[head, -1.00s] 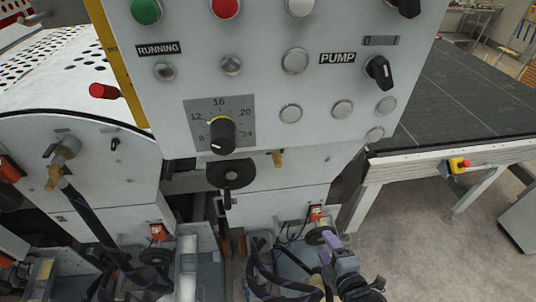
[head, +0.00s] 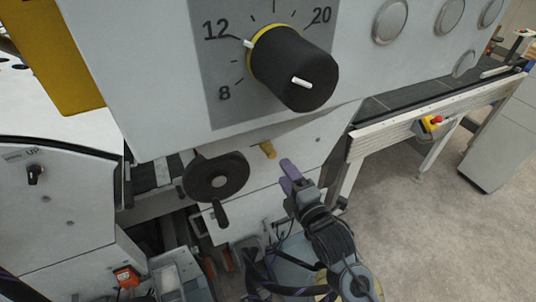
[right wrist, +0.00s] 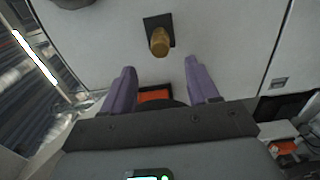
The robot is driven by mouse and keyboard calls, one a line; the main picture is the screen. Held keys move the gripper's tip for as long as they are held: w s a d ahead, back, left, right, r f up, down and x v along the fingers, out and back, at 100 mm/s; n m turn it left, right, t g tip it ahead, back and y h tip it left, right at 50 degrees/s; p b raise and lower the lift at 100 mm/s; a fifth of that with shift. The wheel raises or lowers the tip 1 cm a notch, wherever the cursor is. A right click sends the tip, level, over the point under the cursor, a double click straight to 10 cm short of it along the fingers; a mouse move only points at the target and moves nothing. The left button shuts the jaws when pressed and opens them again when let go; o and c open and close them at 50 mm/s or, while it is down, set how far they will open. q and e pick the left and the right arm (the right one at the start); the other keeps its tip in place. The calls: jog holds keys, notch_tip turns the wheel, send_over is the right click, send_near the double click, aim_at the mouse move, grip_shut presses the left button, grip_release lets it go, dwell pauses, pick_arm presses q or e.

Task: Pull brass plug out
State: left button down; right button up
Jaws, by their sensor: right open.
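The brass plug (head: 268,150) sticks out of the white machine front in the head view, to the right of a black handwheel. In the right wrist view the brass plug (right wrist: 160,42) sits on a dark square plate (right wrist: 152,22) at the top centre. My right gripper (head: 289,172) has purple fingers and is just below and right of the plug. In the right wrist view my right gripper (right wrist: 161,75) is open and empty, its fingers spread to either side and short of the plug. My left gripper is not in view.
The black handwheel (head: 216,178) juts out left of the plug. A large dial knob (head: 292,68) on the overhanging control panel (head: 160,90) is above. The conveyor table (head: 430,112) with a red stop button (head: 432,123) stands at the right. Bare floor lies below it.

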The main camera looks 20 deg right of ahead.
aim_at(273, 156)
jog(key=shift+w, duration=0.15)
jog(key=w, duration=0.2)
jog(key=w+b, duration=0.1)
jog(key=w, duration=0.3)
jog(key=shift+a+r, duration=0.1)
jog(key=shift+a, duration=0.3)
jog(key=shift+w+a, duration=0.15)
jog(key=shift+w, duration=1.2)
